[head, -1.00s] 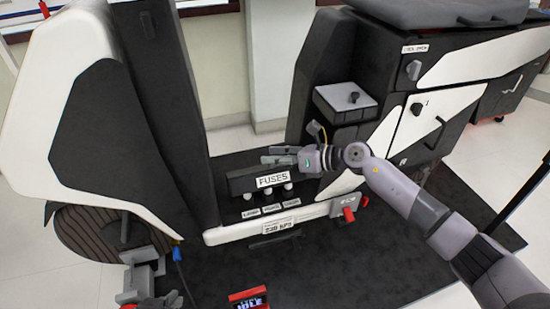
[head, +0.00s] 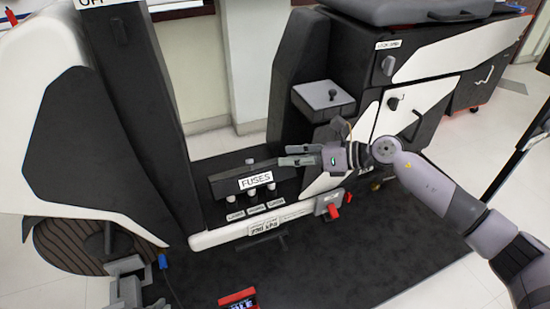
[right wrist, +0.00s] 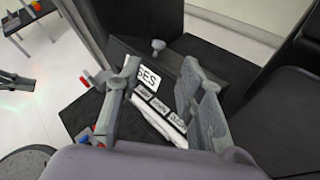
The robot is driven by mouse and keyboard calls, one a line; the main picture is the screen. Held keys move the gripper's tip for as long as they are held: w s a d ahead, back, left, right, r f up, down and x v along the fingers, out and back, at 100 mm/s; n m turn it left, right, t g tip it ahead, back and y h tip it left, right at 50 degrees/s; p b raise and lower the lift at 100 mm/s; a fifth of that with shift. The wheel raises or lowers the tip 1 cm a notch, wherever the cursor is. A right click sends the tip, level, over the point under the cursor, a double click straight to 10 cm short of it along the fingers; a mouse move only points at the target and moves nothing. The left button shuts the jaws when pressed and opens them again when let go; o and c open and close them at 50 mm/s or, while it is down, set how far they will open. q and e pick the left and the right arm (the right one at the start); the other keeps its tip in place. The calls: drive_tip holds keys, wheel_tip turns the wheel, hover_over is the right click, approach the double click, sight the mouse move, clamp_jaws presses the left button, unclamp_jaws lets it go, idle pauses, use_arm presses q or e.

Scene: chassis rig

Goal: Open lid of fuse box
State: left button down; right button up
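The fuse box (head: 228,186) is a long black box with a white FUSES label, low in the rig between two tall panels. Its dark top lid appears down, with a small grey knob (head: 250,161) standing on it. Several white round fuses show below the label. My right gripper (head: 282,155) is just right of the knob, over the box's right end. In the right wrist view its two fingers (right wrist: 160,72) are spread and empty, and the knob (right wrist: 158,45) shows beyond them. My left gripper (head: 128,285) is at the lower left, its fingers unclear.
A red-handled part (head: 332,207) is right of the fuse box. A small red-framed display (head: 239,299) is at the bottom. The dark floor mat (head: 350,255) in front is largely clear.

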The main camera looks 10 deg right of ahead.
drive_tip(key=shift+v, duration=0.8)
